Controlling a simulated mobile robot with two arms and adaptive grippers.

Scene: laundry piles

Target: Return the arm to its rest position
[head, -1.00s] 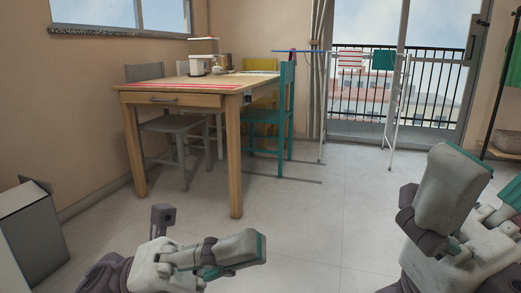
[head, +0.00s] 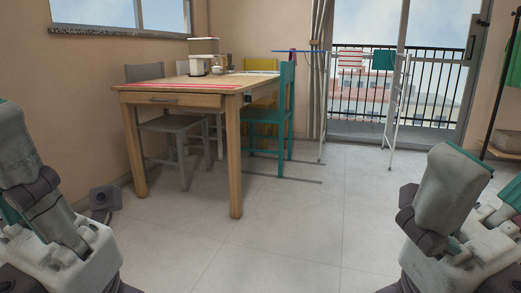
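My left gripper (head: 18,155) stands at the left edge of the head view. One grey finger with teal edging points up, and the other finger is cut off by the frame, so its opening cannot be judged. My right gripper (head: 490,185) stands at the lower right with fingers pointing up. Its large grey finger is apart from a teal-edged part at the right edge, with floor between them. No object shows in either gripper. Both grippers are clear of the table.
A wooden table (head: 187,99) with a red striped cloth stands ahead, with a grey chair (head: 178,125) and a teal chair (head: 267,115) beside it. A drying rack (head: 395,105) holding a green cloth (head: 383,59) stands by the balcony door. The middle floor (head: 300,215) is clear.

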